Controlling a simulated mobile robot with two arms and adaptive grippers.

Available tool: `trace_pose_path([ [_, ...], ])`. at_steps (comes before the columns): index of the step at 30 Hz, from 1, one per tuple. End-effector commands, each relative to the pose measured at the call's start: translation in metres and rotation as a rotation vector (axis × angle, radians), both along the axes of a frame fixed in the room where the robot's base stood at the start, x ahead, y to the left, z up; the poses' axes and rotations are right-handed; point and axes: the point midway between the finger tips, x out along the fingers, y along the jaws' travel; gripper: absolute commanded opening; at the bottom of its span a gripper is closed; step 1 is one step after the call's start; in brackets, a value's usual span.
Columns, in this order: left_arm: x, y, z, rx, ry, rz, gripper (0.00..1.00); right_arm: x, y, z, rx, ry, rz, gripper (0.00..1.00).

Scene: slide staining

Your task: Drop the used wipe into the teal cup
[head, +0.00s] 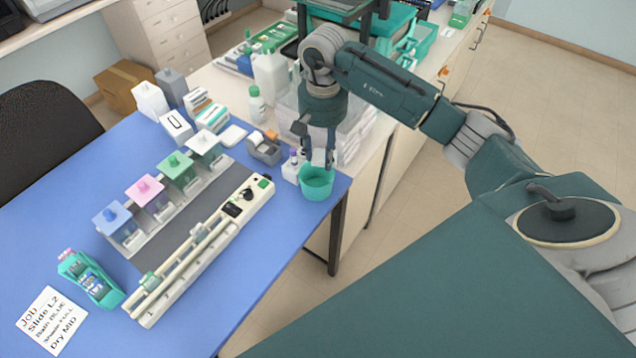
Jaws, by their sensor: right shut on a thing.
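The teal cup (316,188) stands upright near the right corner of the blue table, its open mouth facing up. My right gripper (320,162) points straight down, with its fingertips right at the cup's mouth, over or just inside the rim. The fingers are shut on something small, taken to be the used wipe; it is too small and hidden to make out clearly. I cannot tell whether the fingers touch the cup. My left gripper is not in view.
Small white bottles (292,168) stand close left of the cup, beside a grey tape dispenser (264,148). A staining rail (205,250) and several lidded jars (145,190) fill the table's middle. A job card (52,320) lies front left. The table edge is close right of the cup.

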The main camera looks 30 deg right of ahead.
Motion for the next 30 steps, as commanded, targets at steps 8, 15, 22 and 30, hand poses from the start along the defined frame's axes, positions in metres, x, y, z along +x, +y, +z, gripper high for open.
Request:
trace_pose_path([
  [8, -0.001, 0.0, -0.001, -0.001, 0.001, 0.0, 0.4, 0.0, 0.0, -0.002, 0.001, -0.001, 0.0, 0.13],
  [15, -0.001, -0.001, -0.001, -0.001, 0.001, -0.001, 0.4, 0.0, 0.0, -0.002, 0.001, -0.001, 0.0, 0.59],
  [22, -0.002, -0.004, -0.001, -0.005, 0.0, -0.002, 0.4, 0.0, 0.0, 0.0, 0.0, -0.001, 0.0, 0.59],
  [30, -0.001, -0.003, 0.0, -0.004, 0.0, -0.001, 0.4, 0.002, 0.0, 0.04, 0.0, -0.007, 0.0, 0.59],
])
